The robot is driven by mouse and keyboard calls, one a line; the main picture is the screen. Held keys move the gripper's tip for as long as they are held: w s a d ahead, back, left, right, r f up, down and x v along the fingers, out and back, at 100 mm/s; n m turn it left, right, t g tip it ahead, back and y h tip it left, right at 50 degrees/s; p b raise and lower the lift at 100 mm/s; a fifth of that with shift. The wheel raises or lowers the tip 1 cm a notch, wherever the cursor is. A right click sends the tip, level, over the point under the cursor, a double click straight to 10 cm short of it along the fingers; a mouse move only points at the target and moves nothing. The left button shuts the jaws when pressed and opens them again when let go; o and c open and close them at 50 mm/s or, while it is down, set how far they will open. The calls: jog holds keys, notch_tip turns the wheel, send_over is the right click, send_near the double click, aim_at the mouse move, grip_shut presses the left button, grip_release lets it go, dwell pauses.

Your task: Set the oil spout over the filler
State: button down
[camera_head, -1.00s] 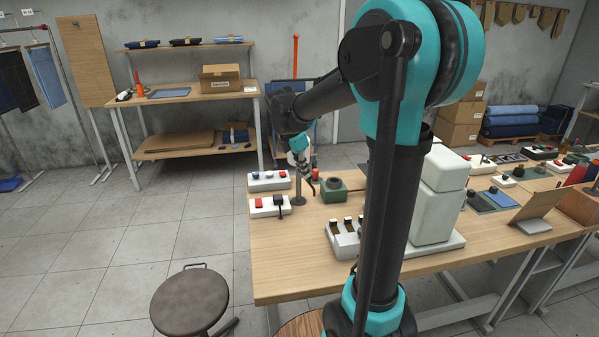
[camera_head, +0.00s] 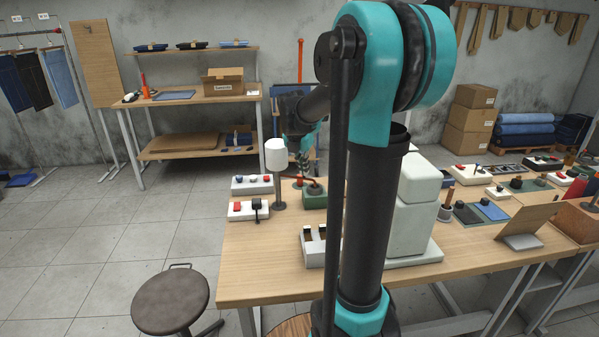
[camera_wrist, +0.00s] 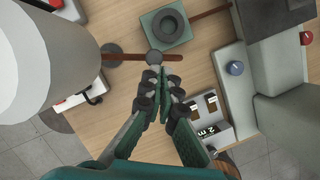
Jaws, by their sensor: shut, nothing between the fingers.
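In the wrist view a thin red-brown rod (camera_wrist: 134,57), which looks like the oil spout, crosses just beyond my fingertips, with a grey round cap on it. A green block (camera_wrist: 183,38) with a dark round ring (camera_wrist: 168,25), which looks like the filler, lies just above the rod. The ring is uncovered. The green block (camera_head: 316,199) is partly behind my arm in the head view. My gripper (camera_wrist: 160,84) has its fingers together with nothing between them. In the head view my gripper (camera_head: 303,160) is above the block's left side, partly hidden.
A white cylinder (camera_head: 275,155) on a post stands left of the gripper, and is large and near in the wrist view (camera_wrist: 45,55). Switch boxes (camera_head: 251,185) stand beside it. A pale machine (camera_head: 415,195) stands right. Bare bench (camera_head: 255,255) lies in front.

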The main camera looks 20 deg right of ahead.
jog(key=shift+w+d, duration=0.95)
jog(key=shift+w, duration=0.2)
jog(key=shift+w+d, duration=0.3)
jog(key=shift+w, duration=0.4)
